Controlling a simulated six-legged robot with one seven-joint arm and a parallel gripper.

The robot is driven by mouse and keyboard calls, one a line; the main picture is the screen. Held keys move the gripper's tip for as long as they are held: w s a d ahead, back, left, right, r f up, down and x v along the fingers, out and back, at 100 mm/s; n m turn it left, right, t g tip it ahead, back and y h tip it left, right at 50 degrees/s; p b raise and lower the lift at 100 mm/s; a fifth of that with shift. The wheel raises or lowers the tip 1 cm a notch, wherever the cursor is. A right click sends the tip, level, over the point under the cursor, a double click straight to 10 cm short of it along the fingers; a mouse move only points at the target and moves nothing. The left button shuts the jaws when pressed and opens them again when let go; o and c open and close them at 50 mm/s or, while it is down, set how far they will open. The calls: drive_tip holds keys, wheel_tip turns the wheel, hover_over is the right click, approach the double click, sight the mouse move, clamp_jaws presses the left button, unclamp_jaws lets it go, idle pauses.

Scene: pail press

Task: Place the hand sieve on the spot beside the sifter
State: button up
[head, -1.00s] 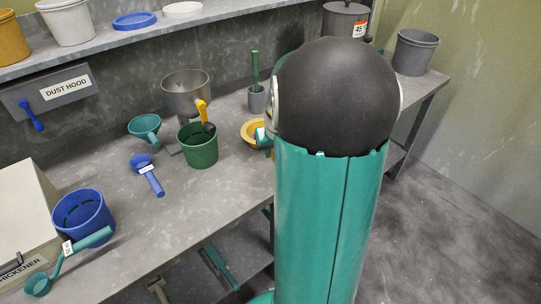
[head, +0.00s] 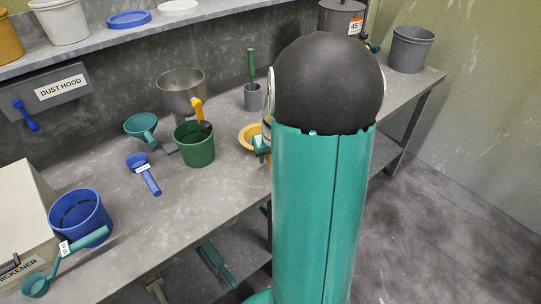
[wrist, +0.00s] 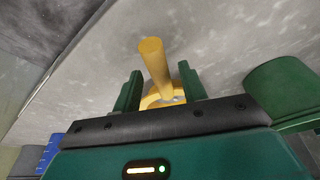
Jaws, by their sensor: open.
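The yellow, round, hollow piece (head: 248,137), which I take for the hand sieve, lies on the bench, partly hidden behind my arm in the head view. In the wrist view its yellow handle (wrist: 155,66) stands up between the two green fingers of my gripper (wrist: 160,92). The fingers are apart, one on each side of it, and I see no grip. The sifter (head: 180,88) is a metal bowl with a yellow lever, left of the yellow piece. A green pail (head: 196,146) stands below it. I cannot make out a marked spot.
A teal funnel (head: 141,125) and a labelled blue tool (head: 147,176) are left of the green pail. A grey cup (head: 252,98) with a green handle is behind the yellow piece. A blue pail (head: 80,214) and teal ladle (head: 75,253) are front left.

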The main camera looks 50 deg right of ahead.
drive_tip(key=v, duration=1.2)
drive_tip(key=a+r+n+t, duration=0.1)
drive_tip(key=a+r+n, duration=0.3)
drive_tip(key=a, duration=1.1)
drive_tip(key=s+a+r+n+y, duration=0.1)
drive_tip(key=s+a, duration=0.3)
drive_tip(key=a, duration=0.3)
drive_tip(key=s+a+r+t, duration=0.1)
drive_tip(key=s+a, duration=0.3)
drive_tip(key=a, duration=0.4)
drive_tip(key=shift+s+r+n+y, duration=0.3)
drive_tip(key=shift+r+n+y, duration=0.05)
drive_tip(key=shift+n+y, duration=0.05)
drive_tip(key=shift+a, duration=0.1)
